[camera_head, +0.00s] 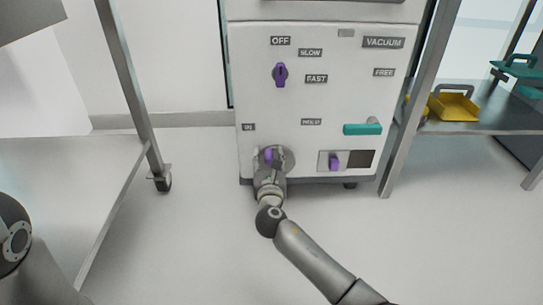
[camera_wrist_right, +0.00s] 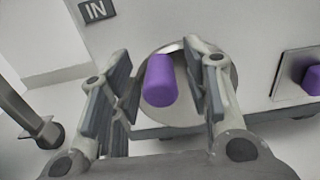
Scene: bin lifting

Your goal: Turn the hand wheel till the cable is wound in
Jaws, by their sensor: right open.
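The hand wheel is a round grey disc (camera_head: 287,157) low on the left of the white machine front (camera_head: 345,100). It carries a purple handle (camera_head: 268,155). In the right wrist view the disc (camera_wrist_right: 180,116) and handle (camera_wrist_right: 161,80) show close up. My right gripper (camera_head: 269,168) is open in front of the wheel, with one finger on each side of the handle. Gaps show between the handle and both fingers in the wrist view. I cannot see the cable. My left gripper is out of view; only part of that arm shows at the lower left.
An "IN" label (camera_wrist_right: 96,11) is above the wheel. A purple knob (camera_head: 334,161), a teal handle (camera_head: 362,129) and a purple selector (camera_head: 280,74) are on the same front. A metal table (camera_head: 70,165) stands left, a shelf with a yellow tray (camera_head: 453,107) right. The floor between is clear.

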